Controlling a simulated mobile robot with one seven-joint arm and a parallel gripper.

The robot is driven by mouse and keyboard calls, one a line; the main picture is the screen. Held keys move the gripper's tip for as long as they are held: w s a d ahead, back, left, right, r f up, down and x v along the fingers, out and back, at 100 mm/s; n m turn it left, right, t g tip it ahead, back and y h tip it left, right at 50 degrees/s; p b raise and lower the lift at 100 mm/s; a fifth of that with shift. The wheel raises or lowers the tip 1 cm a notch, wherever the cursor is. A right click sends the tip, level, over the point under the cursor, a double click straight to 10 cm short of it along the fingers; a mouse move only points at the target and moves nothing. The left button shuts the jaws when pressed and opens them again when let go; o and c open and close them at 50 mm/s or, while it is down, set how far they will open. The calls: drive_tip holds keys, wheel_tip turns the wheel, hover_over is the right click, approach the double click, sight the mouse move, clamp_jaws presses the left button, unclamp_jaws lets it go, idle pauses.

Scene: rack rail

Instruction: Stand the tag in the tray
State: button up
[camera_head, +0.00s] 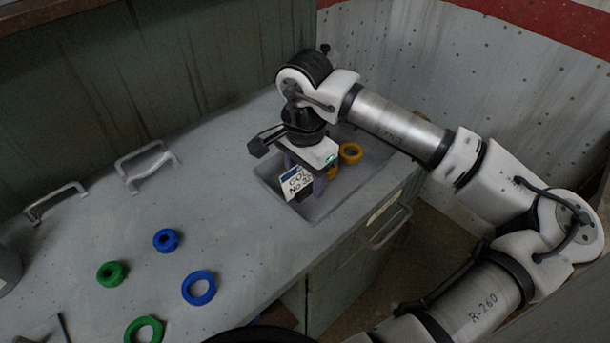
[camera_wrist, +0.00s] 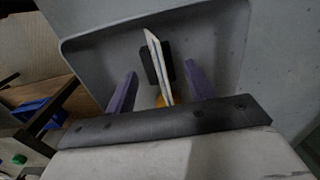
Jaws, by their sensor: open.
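The tag (camera_head: 296,182) is a white card with a blue band and dark lettering. It stands upright, slightly tilted, in the grey tray (camera_head: 331,207) sunk into the counter. In the wrist view the tag (camera_wrist: 157,62) shows nearly edge-on, with a small black block (camera_wrist: 148,66) against it. My gripper (camera_head: 304,174) is down at the tray, its jaws apart. In the wrist view its purple fingers (camera_wrist: 160,70) are on either side of the tag, with gaps showing on both sides. The tag's lower edge is partly hidden, so its contact with the tray floor is unclear.
A yellow ring (camera_head: 350,153) is at the tray's far right, and another yellow piece is partly hidden beside my gripper. Blue rings (camera_head: 198,288) and green rings (camera_head: 112,273) lie on the counter at left. Two metal handles (camera_head: 148,168) stand behind them. The middle counter is clear.

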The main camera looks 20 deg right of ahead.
sight(305, 179)
wheel_tip(305, 179, up, 12)
drive_tip(key=shift+f+b, duration=0.25)
drive_tip(key=shift+b, duration=0.2)
